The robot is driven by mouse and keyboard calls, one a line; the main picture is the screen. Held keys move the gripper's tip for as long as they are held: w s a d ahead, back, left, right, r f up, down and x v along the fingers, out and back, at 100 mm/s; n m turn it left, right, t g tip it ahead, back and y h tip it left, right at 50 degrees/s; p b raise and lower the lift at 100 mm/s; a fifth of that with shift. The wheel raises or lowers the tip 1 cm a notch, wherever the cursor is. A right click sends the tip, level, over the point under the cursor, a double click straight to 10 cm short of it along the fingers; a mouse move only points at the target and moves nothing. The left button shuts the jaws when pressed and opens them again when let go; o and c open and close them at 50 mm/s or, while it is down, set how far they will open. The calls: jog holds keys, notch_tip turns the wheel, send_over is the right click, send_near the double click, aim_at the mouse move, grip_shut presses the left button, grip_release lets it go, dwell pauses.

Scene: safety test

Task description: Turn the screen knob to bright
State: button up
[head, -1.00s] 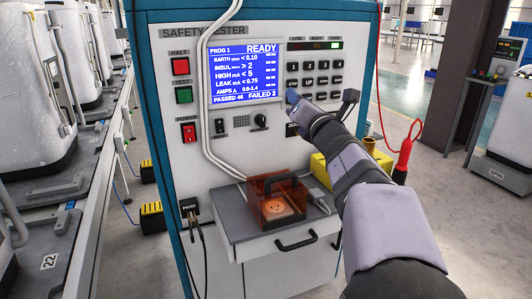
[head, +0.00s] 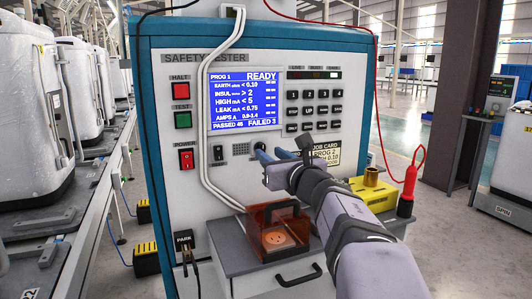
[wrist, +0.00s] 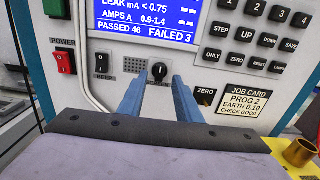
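The black screen knob (wrist: 159,73) sits on the tester's pale front panel, below the blue display, with a small dark label under it. In the wrist view my gripper (wrist: 158,80) is open, its two blue fingers pointing at the panel. The knob shows in the gap between the fingertips; I cannot tell whether they touch it. In the head view my gripper (head: 269,151) is in front of the knob's place and largely hides it. The display (head: 246,99) is lit blue with readable white text, including READY.
A black rocker switch (wrist: 103,65) is left of the knob, with a red power switch (wrist: 65,61) farther left. The ZERO button (wrist: 205,96) and a job card (wrist: 244,102) are to the right. Below are an orange box (head: 281,232) and a brass cylinder (head: 371,176).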

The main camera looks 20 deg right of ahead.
aim_at(263, 149)
jog(key=shift+w, duration=1.9)
grip_shut()
